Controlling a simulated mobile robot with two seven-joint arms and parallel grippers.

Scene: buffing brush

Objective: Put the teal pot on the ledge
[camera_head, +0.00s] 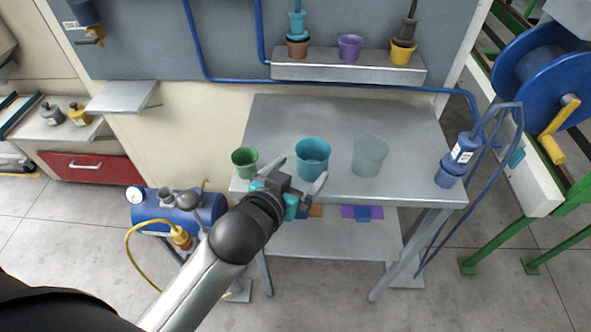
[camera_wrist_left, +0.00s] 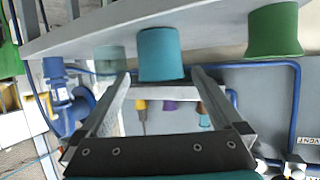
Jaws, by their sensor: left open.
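The teal pot (camera_head: 313,160) stands upright near the front edge of the grey table (camera_head: 275,115), between a green pot and a pale translucent pot. The grey ledge (camera_head: 348,73) is on the wall behind the table and holds several small pots. My left gripper (camera_head: 303,168) is open and empty at the table's front edge, its fingertips towards the teal pot. In the left wrist view, which looks upside down, the teal pot (camera_wrist_left: 158,54) lies ahead, between the fingertips; I cannot tell whether they touch it. My right gripper is not in view.
The green pot (camera_head: 244,161) is close left of the gripper and the pale pot (camera_head: 369,156) is to the right. A blue tool (camera_head: 454,160) stands at the table's right end. On the ledge, brown, purple (camera_head: 350,47) and yellow (camera_head: 402,52) pots leave narrow gaps.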

